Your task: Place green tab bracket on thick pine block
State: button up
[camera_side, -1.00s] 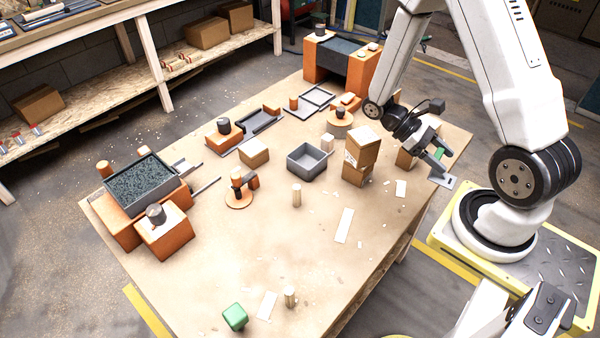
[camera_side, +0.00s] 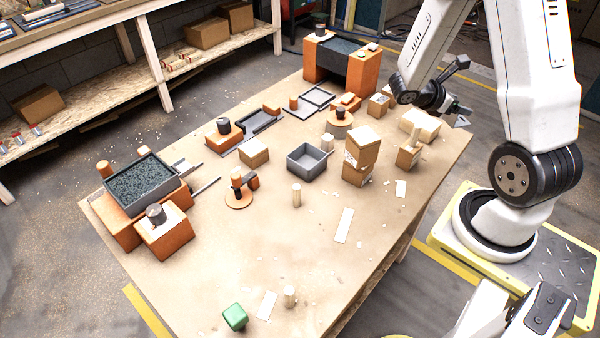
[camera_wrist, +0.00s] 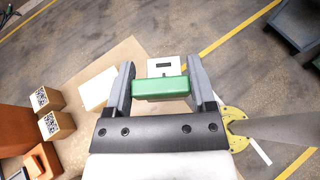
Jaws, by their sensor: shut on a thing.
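My gripper (camera_wrist: 160,86) is shut on the green tab bracket (camera_wrist: 160,88), whose green bar spans between the two fingers in the wrist view. A pale plate with a dark slot (camera_wrist: 163,65) shows just beyond the bar and seems to be part of the bracket. In the side view my gripper (camera_side: 452,104) is raised near the table's right edge, and the bracket's grey tab (camera_side: 462,121) shows below it. A pale wooden block (camera_side: 420,122), likely the thick pine block, lies left of the gripper; it also shows in the wrist view (camera_wrist: 99,90), left of the fingers.
A stack of two cardboard boxes (camera_side: 362,147) stands left of a smaller box (camera_side: 408,157) and a thin peg (camera_side: 414,138). A small box (camera_side: 378,104) and an orange stand (camera_side: 362,75) are further back. A grey open tray (camera_side: 309,160) sits mid-table.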

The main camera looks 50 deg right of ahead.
jog(key=shift+w+d+r+n+t+h, duration=0.2)
jog(key=shift+w+d+r+n+t, duration=0.15)
jog(key=shift+d+n+t, duration=0.2)
jog(key=shift+w+d+r+n+t+h, duration=0.2)
jog(key=shift+w+d+r+n+t, duration=0.05)
jog(key=shift+w+d+n+t, duration=0.25)
send_over(418, 121)
jog(key=shift+s+a+f, duration=0.1)
jog(key=shift+a+f, duration=0.05)
jog(key=shift+f, duration=4.55)
jog(key=shift+d+f, duration=0.25)
jog(key=shift+f, duration=1.6)
jog(key=shift+f, duration=0.1)
